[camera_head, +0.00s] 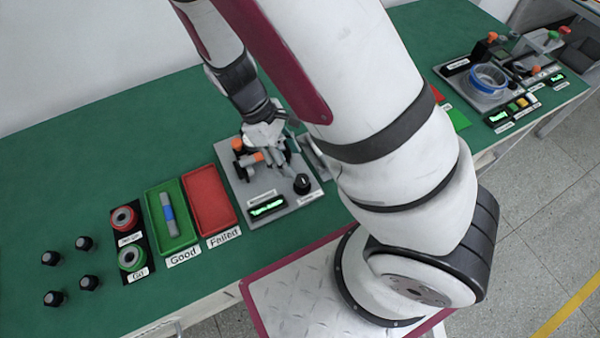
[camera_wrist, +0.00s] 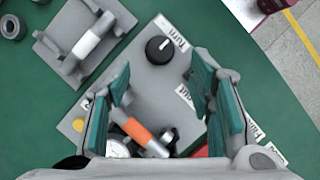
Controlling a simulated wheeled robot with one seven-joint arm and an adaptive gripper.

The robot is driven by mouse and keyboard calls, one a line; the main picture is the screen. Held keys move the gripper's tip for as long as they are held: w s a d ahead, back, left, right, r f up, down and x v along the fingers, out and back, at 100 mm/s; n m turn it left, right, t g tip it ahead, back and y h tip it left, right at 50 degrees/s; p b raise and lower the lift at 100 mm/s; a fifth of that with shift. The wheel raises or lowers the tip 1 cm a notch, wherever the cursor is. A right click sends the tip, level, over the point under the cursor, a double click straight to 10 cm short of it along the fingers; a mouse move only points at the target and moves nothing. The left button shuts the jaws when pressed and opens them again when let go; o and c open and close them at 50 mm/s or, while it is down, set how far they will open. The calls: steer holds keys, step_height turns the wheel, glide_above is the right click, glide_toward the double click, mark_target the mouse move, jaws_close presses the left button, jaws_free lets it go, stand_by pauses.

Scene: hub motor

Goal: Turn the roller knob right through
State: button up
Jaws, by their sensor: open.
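A black round knob with a white pointer line (camera_wrist: 160,50) stands on a grey plate, next to a "Turn" label, in the wrist view. What looks like the same knob (camera_head: 302,183) is at the plate's front right corner in the head view. My gripper (camera_wrist: 164,66) is open and empty. Its two teal-padded fingers are spread on either side, with the knob just beyond their tips. An orange-and-grey roller part (camera_wrist: 135,128) lies between the fingers, lower in the wrist view. In the head view my gripper (camera_head: 278,155) hovers over the plate, partly hidden by fixture parts.
A lit green display (camera_head: 267,207) sits on the plate's front. A red tray (camera_head: 212,200) and a green tray (camera_head: 150,205) holding a blue-banded shaft are to the left. Another grey fixture with a roller (camera_wrist: 85,45) is near the plate. Black knobs (camera_head: 84,243) stand far left.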

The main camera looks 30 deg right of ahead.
mark_target(302, 178)
steer(key=x, duration=0.7)
steer(key=shift+s+f, duration=0.1)
steer(key=shift+f, duration=0.2)
steer(key=c, duration=1.1)
